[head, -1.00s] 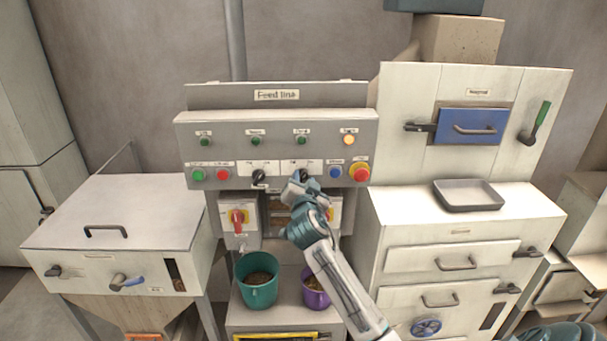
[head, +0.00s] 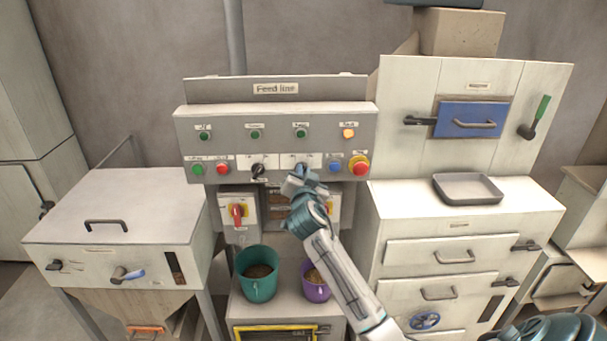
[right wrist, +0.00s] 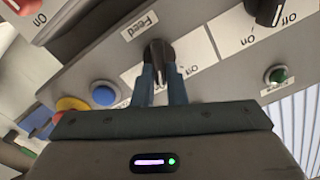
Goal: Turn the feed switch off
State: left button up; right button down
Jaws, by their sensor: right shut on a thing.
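The feed switch (right wrist: 160,52) is a black rotary knob on a white plate marked "Feed" in the right wrist view. My right gripper (right wrist: 160,82) is shut on this knob, with one blue-grey finger on each side of it. In the head view my right gripper (head: 297,182) is at the front of the grey control panel (head: 225,122) and hides most of the switch. Which way the knob points is hard to tell. My left gripper is not in view.
A second black rotary switch (head: 258,170) sits left of the gripper. A blue button (head: 335,167) and a red stop button (head: 360,168) are close on the right. Teal (head: 257,288) and purple (head: 317,291) buckets stand under the panel.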

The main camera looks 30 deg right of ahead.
jog(key=n, duration=0.7)
jog(key=n+p, duration=0.1)
jog(key=n, duration=0.3)
jog(key=shift+w+a, duration=0.25)
jog(key=shift+a, duration=0.15)
jog(key=shift+n, duration=0.3)
jog(key=c, duration=1.5)
grip_release()
jog(key=shift+o, duration=0.2)
jog(key=b+v, duration=0.4)
jog(key=v, duration=0.6)
jog(key=shift+s+a, duration=0.3)
jog(key=shift+f, duration=0.15)
